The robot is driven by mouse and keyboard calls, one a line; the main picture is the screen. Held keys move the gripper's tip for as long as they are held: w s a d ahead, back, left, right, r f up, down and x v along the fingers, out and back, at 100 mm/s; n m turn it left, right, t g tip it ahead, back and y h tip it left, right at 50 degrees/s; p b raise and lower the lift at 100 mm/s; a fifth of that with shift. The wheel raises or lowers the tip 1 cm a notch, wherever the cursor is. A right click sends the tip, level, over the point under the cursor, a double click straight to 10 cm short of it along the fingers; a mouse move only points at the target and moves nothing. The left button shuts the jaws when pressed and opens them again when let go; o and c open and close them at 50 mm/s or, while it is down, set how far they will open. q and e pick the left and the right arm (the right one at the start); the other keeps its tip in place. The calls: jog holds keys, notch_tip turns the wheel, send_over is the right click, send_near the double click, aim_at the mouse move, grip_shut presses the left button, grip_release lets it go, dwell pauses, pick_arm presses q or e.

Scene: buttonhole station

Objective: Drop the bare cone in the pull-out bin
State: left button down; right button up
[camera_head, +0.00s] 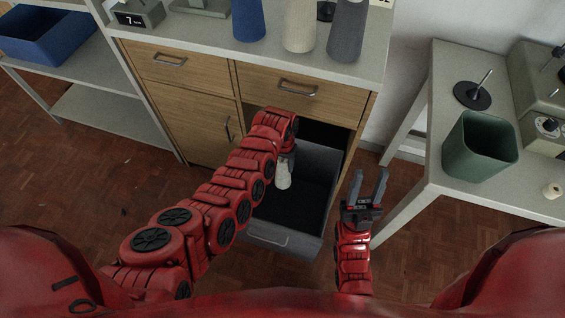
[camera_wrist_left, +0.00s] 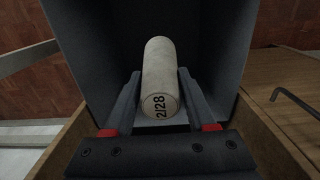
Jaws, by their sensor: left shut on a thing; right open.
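The bare cone (camera_head: 283,173) is pale and has no thread on it. My left gripper (camera_head: 287,160) is shut on it, inside or just over the open pull-out bin (camera_head: 273,240). In the left wrist view the cone (camera_wrist_left: 160,75) lies between the two fingers (camera_wrist_left: 158,95), with "2/28" on its near end. The grey walls of the bin (camera_wrist_left: 222,60) surround it in that view. I cannot tell whether the cone touches the bin's floor. My right gripper (camera_head: 367,186) is open and empty, to the right of the bin.
Blue, cream and grey thread cones (camera_head: 299,27) stand on the counter above the drawers. A green bin (camera_head: 479,147), a black spindle base (camera_head: 472,95) and a small spool (camera_head: 552,191) are on the right table. A blue crate (camera_head: 45,35) sits on the left shelf.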

pick_arm(q)
notch_tip(320, 180, down, 4)
jog(key=b, duration=0.2)
jog(key=shift+w+f+b, duration=0.1)
jog(key=shift+b, duration=0.3)
